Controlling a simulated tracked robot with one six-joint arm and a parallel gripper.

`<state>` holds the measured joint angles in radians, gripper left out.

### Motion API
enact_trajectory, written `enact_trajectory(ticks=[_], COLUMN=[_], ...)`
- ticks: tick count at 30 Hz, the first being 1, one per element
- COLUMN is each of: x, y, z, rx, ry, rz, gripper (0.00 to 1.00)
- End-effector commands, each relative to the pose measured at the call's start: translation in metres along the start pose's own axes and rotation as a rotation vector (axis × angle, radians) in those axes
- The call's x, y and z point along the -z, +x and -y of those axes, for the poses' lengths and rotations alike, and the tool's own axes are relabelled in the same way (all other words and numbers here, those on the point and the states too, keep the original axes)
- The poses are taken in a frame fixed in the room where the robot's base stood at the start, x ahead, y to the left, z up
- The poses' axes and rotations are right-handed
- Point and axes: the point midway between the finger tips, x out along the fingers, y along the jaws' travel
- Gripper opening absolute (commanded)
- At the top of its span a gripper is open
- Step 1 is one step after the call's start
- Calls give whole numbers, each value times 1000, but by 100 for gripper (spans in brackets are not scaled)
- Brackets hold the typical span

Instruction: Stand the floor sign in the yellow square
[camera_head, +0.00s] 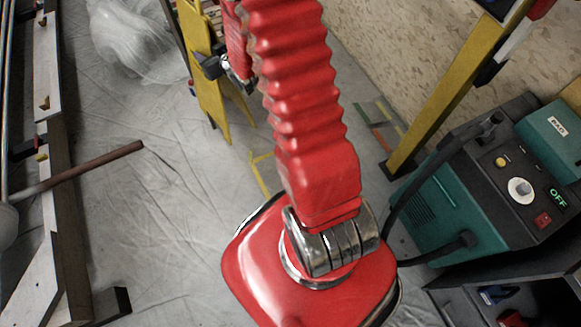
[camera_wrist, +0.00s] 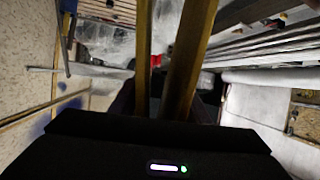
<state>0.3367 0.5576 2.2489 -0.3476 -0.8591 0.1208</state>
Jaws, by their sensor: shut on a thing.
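The yellow floor sign (camera_head: 207,85) is upright near the top of the head view, its two panels spread apart at the bottom. My gripper (camera_head: 212,66) is shut on its upper part from the right side. In the wrist view the sign's panels (camera_wrist: 192,55) run upward between the dark fingers (camera_wrist: 165,100). I cannot tell whether its feet touch the floor. A yellow tape corner (camera_head: 262,172) lies on the sheeted floor below and right of the sign. It appears to be part of the yellow square; the rest is hidden behind my red arm.
A green machine (camera_head: 450,205) with an "OFF" display and a yellow post (camera_head: 437,105) stand at the right. A plastic-wrapped bundle (camera_head: 135,40) lies at the upper left. A brown pipe (camera_head: 85,170) juts in from the left boards. The sheeted floor (camera_head: 150,230) between is mostly clear.

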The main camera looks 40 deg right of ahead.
Motion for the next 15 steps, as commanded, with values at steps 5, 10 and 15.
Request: enact_trajectory(ticks=[5, 10, 15], x=[-24, -49, -76], y=[12, 21, 28], z=[-22, -41, -60], rx=[-14, -25, -37], ry=[6, 11, 15], rz=[-3, -4, -4], gripper=[0, 0, 0])
